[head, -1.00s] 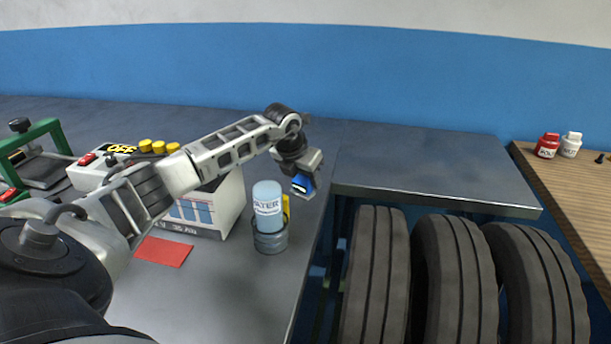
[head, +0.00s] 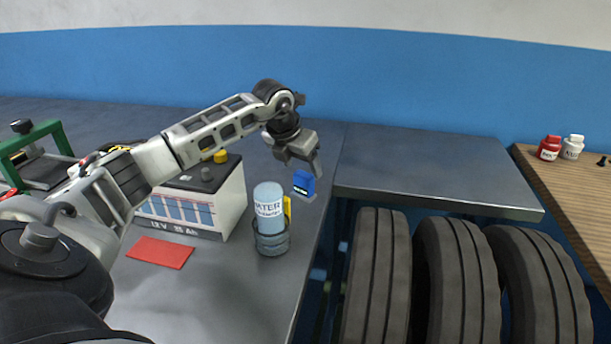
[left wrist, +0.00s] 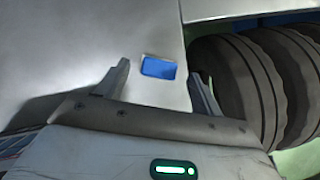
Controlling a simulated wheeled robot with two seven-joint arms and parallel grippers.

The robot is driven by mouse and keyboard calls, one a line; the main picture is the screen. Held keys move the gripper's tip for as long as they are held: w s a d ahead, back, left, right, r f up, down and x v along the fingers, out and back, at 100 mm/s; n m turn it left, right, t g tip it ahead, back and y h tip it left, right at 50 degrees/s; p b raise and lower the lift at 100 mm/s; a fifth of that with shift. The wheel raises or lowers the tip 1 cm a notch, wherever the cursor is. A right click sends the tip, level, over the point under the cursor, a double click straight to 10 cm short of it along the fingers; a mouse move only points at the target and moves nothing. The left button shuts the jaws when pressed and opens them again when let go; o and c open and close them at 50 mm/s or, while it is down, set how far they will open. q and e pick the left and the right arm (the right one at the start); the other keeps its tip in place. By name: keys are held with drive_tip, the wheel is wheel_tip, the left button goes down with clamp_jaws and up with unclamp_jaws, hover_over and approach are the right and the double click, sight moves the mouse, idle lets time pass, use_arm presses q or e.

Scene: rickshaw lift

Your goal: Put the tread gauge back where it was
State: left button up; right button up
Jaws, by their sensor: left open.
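A small blue device with a dark display (head: 303,182), apparently the tread gauge, is at the right edge of the grey bench. A small grey part shows below its blue body. My left gripper (head: 300,165) is open just above and behind it, with nothing between its fingers. In the left wrist view the gauge (left wrist: 158,67) shows as a blue rectangle with a pale rim, beyond and between the two spread fingertips. My right gripper is not in view.
A water bottle (head: 269,207) stands in a grey holder (head: 271,243), with a yellow item beside it. A battery (head: 203,212) and a red mat (head: 160,252) are left of it. Several tyres (head: 447,280) stand at right, below a grey shelf (head: 435,172).

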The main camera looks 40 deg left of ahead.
use_arm(q)
drive_tip(key=v, duration=0.6)
